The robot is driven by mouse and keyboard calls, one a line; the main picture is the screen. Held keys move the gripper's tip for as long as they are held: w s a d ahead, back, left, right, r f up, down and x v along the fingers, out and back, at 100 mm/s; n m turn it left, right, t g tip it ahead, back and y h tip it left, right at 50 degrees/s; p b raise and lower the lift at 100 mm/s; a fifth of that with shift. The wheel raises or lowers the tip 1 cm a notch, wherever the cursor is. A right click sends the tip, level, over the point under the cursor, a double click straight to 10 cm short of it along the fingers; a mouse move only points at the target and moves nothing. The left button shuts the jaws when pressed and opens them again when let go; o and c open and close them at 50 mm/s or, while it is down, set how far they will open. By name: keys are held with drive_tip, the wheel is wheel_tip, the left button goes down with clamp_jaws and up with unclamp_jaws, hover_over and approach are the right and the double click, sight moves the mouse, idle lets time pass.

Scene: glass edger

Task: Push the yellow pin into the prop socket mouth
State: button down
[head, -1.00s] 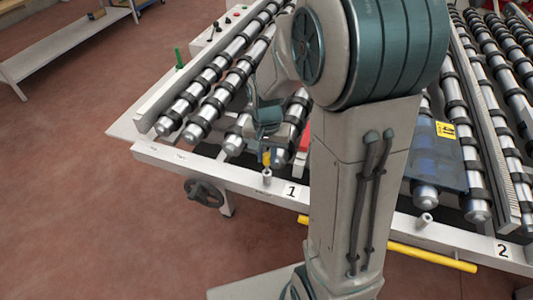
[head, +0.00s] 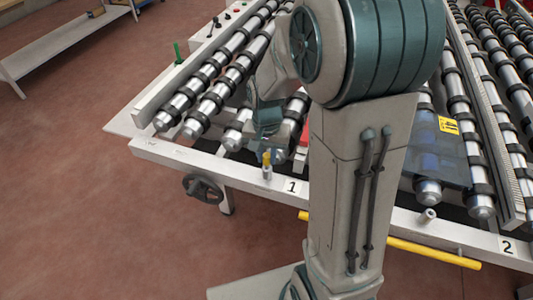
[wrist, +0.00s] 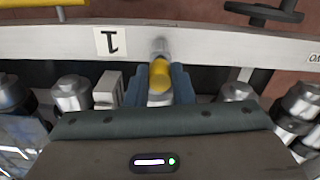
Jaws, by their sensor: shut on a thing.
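The yellow pin (head: 266,158) is between the fingers of my gripper (wrist: 159,88) and also shows in the wrist view (wrist: 160,75). My gripper is shut on it. The pale prop socket (head: 267,173) stands on the white front rail, left of the label 1. In the head view the pin is upright and its lower end meets the socket mouth. In the wrist view the pin lines up with the socket (wrist: 160,47) and covers part of it. I cannot tell how deep the pin sits in the mouth.
The white rail (head: 190,162) runs along the machine's front, with conveyor rollers (head: 220,85) behind it. A second pale socket (head: 427,216) stands nearer the label 2. A dark handwheel (head: 203,188) hangs below the rail. A glass sheet with a yellow label (head: 449,126) lies at right.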

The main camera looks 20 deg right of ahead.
drive_tip(key=shift+f+b, duration=0.85)
drive_tip(key=shift+f, duration=0.3)
drive_tip(key=c, duration=1.2)
unclamp_jaws()
drive_tip(key=shift+r, duration=0.1)
drive_tip(key=shift+o, duration=0.2)
wheel_tip(320, 180, up, 14)
drive_tip(key=shift+s, duration=0.1)
